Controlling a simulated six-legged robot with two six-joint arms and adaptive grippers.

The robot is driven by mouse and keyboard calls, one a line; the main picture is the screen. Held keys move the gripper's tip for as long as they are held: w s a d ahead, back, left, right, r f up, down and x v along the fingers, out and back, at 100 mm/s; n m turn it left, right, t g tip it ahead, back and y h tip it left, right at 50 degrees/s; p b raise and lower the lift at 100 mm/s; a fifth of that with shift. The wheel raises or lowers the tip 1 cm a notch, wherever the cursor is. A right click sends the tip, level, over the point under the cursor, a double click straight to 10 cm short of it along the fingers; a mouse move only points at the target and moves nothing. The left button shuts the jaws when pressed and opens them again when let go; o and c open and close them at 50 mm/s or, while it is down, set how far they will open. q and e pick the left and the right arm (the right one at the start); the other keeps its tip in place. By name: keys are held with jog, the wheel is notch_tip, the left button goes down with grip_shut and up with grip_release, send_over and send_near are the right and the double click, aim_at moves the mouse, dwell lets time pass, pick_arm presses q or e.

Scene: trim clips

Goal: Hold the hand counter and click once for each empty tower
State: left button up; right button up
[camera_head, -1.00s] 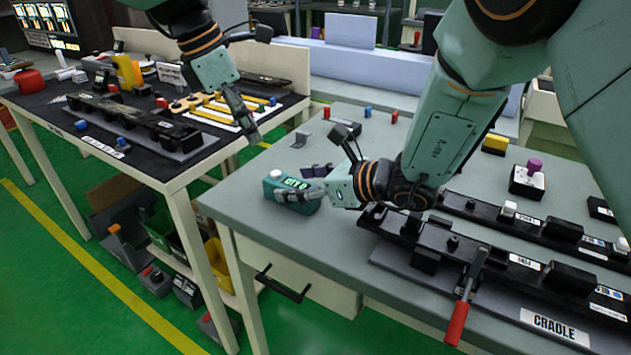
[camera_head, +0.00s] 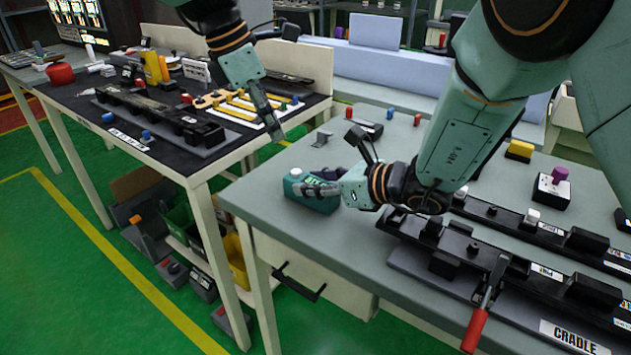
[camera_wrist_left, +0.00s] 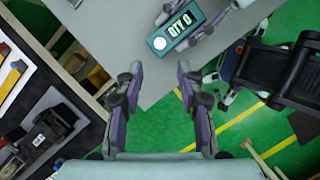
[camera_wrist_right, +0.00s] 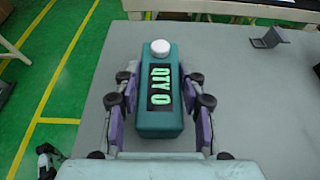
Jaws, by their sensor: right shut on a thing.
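The hand counter (camera_head: 312,191) is a teal box with a white round button (camera_wrist_right: 160,48) and a green display reading QTY 0. My right gripper (camera_head: 328,186) is shut on it near the bench's front left corner. In the right wrist view the fingers lie along both sides of the counter (camera_wrist_right: 158,122). I cannot tell whether it touches the bench top. My left gripper (camera_head: 276,124) hangs up and left of the counter, fingers pointing down. In the left wrist view it (camera_wrist_left: 158,75) is open and empty; the counter (camera_wrist_left: 176,30) lies beyond its tips. I cannot make out which parts are the towers.
Black rails with blocks (camera_head: 470,262), a CRADLE label (camera_head: 572,338) and a red-handled lever (camera_head: 475,328) fill the bench's right side. Another table (camera_head: 120,118) with a black rail and yellow parts stands left. Green floor (camera_head: 70,250) lies between and in front.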

pick_arm(q)
grip_shut()
dwell(0.3)
jog(key=shift+r, duration=0.1)
dwell(1.2)
